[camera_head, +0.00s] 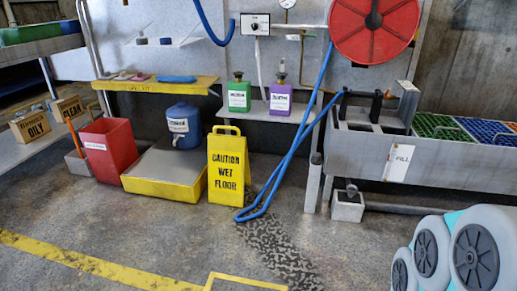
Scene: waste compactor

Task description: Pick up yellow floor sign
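A yellow floor sign (227,170) stands upright on the concrete floor near the middle of the head view. It reads "CAUTION WET FLOOR" in black and has a handle opening at its top. A blue hose hangs down and loops on the floor at its right side. My arm (450,255) shows at the lower right as grey rounded joints with turquoise parts, well apart from the sign. My gripper is not visible in this view.
A yellow-edged platform (165,170) with a blue jug (183,126) sits left of the sign. A red bin (108,150) stands farther left. The blue hose (290,150) hangs right of the sign. The floor in front is clear, with yellow lines (95,268).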

